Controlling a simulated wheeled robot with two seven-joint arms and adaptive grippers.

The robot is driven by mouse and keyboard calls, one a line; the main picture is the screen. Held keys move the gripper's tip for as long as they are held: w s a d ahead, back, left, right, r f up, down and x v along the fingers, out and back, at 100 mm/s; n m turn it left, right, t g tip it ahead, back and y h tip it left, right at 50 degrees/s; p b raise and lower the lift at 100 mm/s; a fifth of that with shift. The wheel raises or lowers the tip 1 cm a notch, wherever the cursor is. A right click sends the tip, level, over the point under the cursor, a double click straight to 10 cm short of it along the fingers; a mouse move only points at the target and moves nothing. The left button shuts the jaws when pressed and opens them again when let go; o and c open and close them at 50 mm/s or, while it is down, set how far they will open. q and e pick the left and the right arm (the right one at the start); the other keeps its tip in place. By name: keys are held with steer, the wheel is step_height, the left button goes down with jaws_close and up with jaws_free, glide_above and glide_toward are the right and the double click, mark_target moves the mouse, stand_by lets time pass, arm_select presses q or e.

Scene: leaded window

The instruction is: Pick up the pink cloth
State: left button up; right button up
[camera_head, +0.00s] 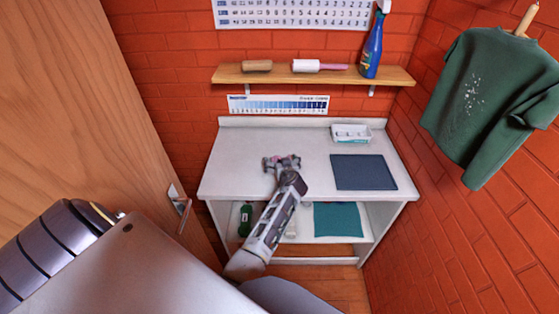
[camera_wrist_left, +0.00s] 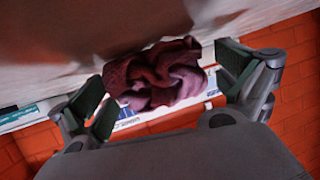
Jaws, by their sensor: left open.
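The pink cloth (camera_wrist_left: 155,76) is a crumpled, dark pink bundle in the left wrist view. It lies on the white worktop (camera_head: 235,160), which shows in the head view. My left gripper (camera_head: 282,161) is over the middle of the worktop and is open. In the left wrist view its two fingers stand apart on either side of the cloth, with gaps between them and it. In the head view the gripper largely hides the cloth. My right gripper is not in view.
A dark blue mat (camera_head: 363,172) and a small white box (camera_head: 351,133) are on the worktop's right. A wooden shelf (camera_head: 390,77) above holds a blue spray bottle (camera_head: 373,45) and a roller (camera_head: 306,65). A green shirt (camera_head: 490,100) hangs right. A teal cloth (camera_head: 337,219) lies below.

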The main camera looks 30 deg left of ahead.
mark_target(281, 157)
arm_select(q)
steer(key=shift+s+d+r, duration=0.1)
steer(key=shift+d, duration=0.05)
steer(key=shift+c, duration=1.1)
steer(key=c, duration=0.4)
steer(key=shift+r+b, duration=0.55)
steer(key=shift+r, duration=4.45)
